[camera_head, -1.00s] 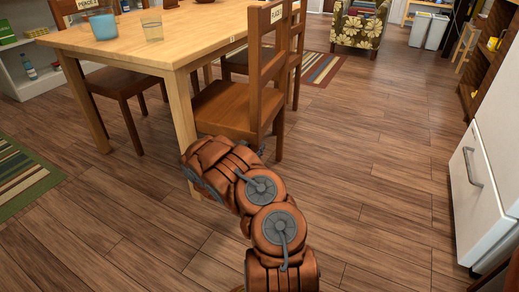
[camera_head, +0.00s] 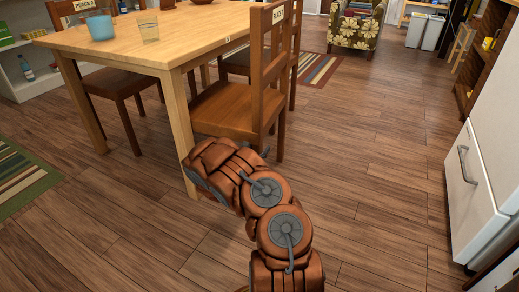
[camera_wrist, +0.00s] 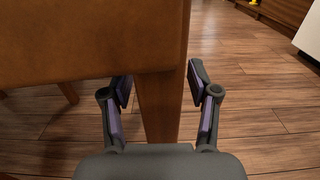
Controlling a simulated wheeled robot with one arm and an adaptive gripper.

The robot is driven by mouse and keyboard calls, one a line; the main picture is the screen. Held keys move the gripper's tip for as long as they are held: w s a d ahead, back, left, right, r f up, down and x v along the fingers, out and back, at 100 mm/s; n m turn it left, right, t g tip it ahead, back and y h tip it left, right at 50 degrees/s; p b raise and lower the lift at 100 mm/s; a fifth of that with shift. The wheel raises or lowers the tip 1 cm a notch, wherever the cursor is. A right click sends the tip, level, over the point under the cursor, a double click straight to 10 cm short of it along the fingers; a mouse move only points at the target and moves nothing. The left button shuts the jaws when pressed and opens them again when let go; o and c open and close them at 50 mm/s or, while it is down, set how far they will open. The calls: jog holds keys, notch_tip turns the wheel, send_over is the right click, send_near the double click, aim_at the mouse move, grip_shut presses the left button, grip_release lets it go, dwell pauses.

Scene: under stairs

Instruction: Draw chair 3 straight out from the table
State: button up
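A brown wooden chair (camera_head: 228,110) with a ladder back stands at the near right end of the light wooden table (camera_head: 120,45). A place label is on its top rail, its number too small to read surely. Part of its seat lies under the tabletop. In the wrist view the underside and edge of a brown seat (camera_wrist: 80,40) fill the upper left, with a chair leg (camera_wrist: 158,110) below. My gripper (camera_wrist: 160,88) is open, with one finger on each side of that leg and a gap showing at each side.
Another chair (camera_head: 115,88) stands at the table's left, with a further one behind the near chair. A blue cup (camera_head: 100,25) and a glass (camera_head: 149,28) stand on the table. A white fridge (camera_head: 480,160) stands right. The wood floor between chair and fridge is clear.

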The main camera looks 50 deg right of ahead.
jog(key=shift+o, duration=0.2)
jog(key=shift+w+a, duration=0.1)
jog(key=shift+a, duration=0.2)
jog(key=v, duration=1.1)
jog(key=shift+a, duration=0.25)
